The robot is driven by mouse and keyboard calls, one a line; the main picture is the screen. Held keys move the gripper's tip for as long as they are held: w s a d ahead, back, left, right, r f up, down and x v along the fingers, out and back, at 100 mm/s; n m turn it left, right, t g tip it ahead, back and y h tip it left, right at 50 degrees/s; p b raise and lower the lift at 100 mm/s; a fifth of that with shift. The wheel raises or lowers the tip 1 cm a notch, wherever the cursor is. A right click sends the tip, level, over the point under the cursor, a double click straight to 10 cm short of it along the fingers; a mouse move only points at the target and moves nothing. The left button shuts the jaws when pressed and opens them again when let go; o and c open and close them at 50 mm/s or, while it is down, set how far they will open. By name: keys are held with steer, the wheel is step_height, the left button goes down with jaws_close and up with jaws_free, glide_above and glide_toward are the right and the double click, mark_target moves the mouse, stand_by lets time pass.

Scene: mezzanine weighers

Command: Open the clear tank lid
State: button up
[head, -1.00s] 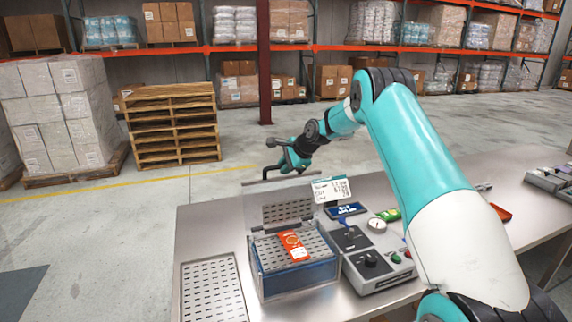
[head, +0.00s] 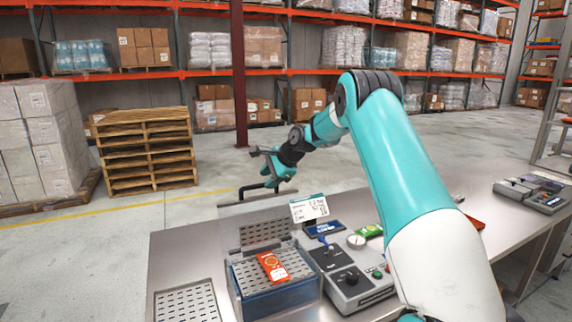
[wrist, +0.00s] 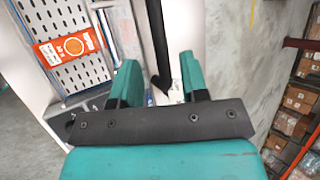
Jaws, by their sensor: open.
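A clear, blue-tinted tank (head: 282,301) stands on the steel bench, with an orange packet (head: 272,267) lying on the perforated metal surface at its top. A perforated panel (head: 264,231) shows upright behind it. I cannot make out the clear lid's outline for sure. A dark bar (head: 256,199) runs level beyond the tank, close to my gripper (head: 268,182). In the wrist view, my gripper (wrist: 160,85) has its teal fingers apart, and the dark rod (wrist: 159,45) reaches into the gap between them. I cannot tell whether they touch it.
A grey control unit (head: 352,280) stands right of the tank, with a white label card (head: 309,208) behind. A perforated plate (head: 186,304) lies at left. More devices (head: 530,193) sit at the bench's far right. Wooden pallets (head: 145,150) stand on the floor beyond.

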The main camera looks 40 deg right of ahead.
steer(key=b+v, duration=0.3)
steer(key=v, duration=0.9)
steer(key=shift+s+r, duration=0.15)
steer(key=shift+s, duration=0.15)
steer(key=s+a+f+n+g+y+b, duration=0.15)
steer(key=s+a+n, duration=0.25)
steer(key=a, duration=0.5)
steer(key=s+a+f+n+g+b, duration=0.15)
steer(key=s+a+n, duration=0.3)
steer(key=a, duration=0.45)
steer(key=s+a+f+n+y+b, duration=0.1)
steer(key=s+a+f+n+b, duration=0.15)
steer(key=a+n, duration=0.45)
steer(key=s+a+f+n+g+b, duration=0.1)
steer(key=s+a+f+n, duration=0.2)
steer(key=s, duration=0.5)
steer(key=s+a+f+n+g+b, duration=0.1)
steer(key=s+a+f+n+g, duration=0.1)
steer(key=s, duration=0.6)
steer(key=s+a+f+n+g+h, duration=0.1)
steer(key=s+a+f+n, duration=0.3)
steer(key=s+a+n, duration=0.2)
steer(key=shift+s+a+b, duration=0.4)
steer(key=shift+s+a, duration=0.3)
steer(key=shift+s, duration=0.45)
